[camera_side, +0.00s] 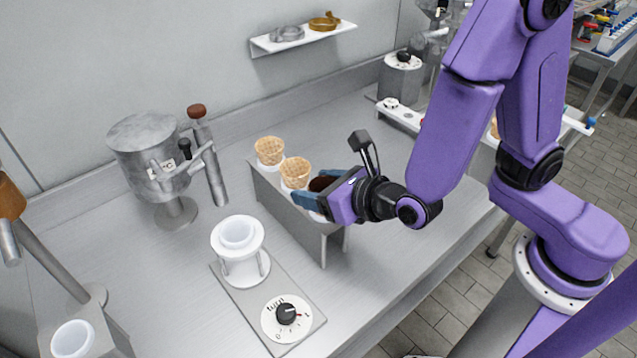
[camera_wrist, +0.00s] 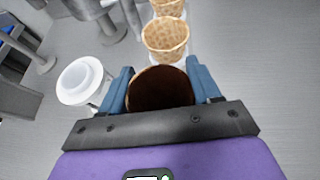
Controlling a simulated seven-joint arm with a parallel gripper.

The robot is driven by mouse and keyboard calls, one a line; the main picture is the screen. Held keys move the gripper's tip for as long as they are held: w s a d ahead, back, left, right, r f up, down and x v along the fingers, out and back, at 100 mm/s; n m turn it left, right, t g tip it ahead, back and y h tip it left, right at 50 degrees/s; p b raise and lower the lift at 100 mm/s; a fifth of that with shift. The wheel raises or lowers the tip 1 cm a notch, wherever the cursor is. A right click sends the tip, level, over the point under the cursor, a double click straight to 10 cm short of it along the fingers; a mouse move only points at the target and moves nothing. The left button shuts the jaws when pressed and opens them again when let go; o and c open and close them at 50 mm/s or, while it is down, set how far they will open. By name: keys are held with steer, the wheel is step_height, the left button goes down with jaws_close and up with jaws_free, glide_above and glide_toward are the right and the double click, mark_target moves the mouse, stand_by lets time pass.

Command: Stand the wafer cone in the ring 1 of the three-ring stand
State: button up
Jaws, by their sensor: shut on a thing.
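The wafer cone (camera_wrist: 160,90), with a dark brown filled top, sits between the blue fingers of my gripper (camera_side: 312,190). In the side view only its dark top (camera_side: 321,184) shows, and its lower part is hidden. My gripper is shut on it at the near end of the three-ring stand (camera_side: 290,212), a long grey metal rack. Two empty waffle cones stand in the stand, one at the far end (camera_side: 269,150) and one in the middle (camera_side: 295,172). I cannot tell whether the held cone's tip is inside the near ring.
A white cup (camera_side: 237,232) sits in a holder on a plate with a dial (camera_side: 286,314), left of the stand. A metal machine with a lever (camera_side: 160,160) stands further back left. A wall shelf (camera_side: 303,38) is above. Bare counter lies behind the stand.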

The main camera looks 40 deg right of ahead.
steer(key=shift+f, duration=0.6)
steer(key=o, duration=0.8)
steer(key=shift+s, duration=0.1)
steer(key=v, duration=1.7)
steer(key=shift+s, duration=0.15)
